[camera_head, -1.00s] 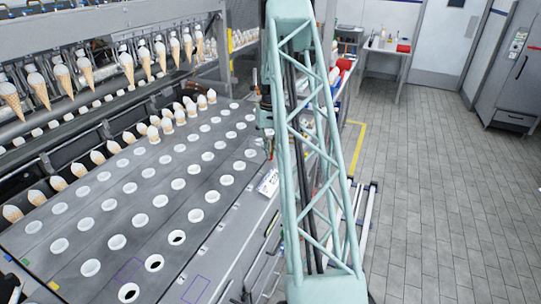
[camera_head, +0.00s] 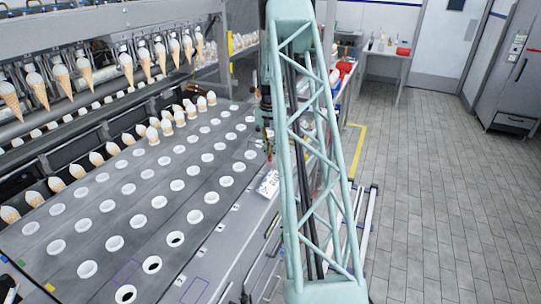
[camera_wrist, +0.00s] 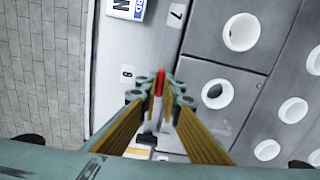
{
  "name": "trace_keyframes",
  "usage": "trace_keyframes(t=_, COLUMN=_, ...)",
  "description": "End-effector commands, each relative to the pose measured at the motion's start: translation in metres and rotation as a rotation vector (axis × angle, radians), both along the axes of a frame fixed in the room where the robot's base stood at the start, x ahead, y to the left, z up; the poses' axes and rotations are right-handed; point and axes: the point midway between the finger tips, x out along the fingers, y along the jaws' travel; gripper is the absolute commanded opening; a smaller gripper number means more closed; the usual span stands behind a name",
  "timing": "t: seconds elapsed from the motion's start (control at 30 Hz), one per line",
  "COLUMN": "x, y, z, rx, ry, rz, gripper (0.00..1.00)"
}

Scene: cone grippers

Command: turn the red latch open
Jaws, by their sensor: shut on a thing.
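The red latch (camera_wrist: 160,82) is a small red piece on the machine's edge, seen in the wrist view between the fingertips. My gripper (camera_wrist: 161,98) is shut on it, with a finger on each side. A pale shaft shows below the red part between the fingers. In the head view my gripper (camera_head: 268,150) points down at the right edge of the conveyor plates, and a small red spot shows by its tip. The arm column hides part of the machine edge there.
Grey conveyor plates (camera_head: 135,215) with rows of white-rimmed holes lie to the left of my arm. Cones with white tops (camera_head: 125,65) hang in a row above. A white label (camera_head: 268,183) lies close to my gripper. The tiled floor at right is clear.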

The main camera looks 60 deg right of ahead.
Motion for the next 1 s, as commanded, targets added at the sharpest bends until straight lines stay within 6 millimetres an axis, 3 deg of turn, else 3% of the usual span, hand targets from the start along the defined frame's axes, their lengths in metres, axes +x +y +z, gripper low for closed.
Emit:
trace_keyframes(t=0.43, x=0.0003, y=-0.0004, z=0.0007, rx=-0.001, ry=0.0, rz=-0.012, gripper=0.0)
trace_keyframes(t=0.47, x=0.0003, y=-0.0004, z=0.0007, rx=-0.001, ry=0.0, rz=-0.011, gripper=0.08)
trace_keyframes(t=0.6, x=0.0003, y=-0.0003, z=0.0005, rx=-0.001, ry=0.0, rz=-0.011, gripper=0.2)
trace_keyframes(t=1.0, x=0.0001, y=-0.0002, z=0.002, rx=-0.001, ry=0.0, rz=-0.011, gripper=0.2)
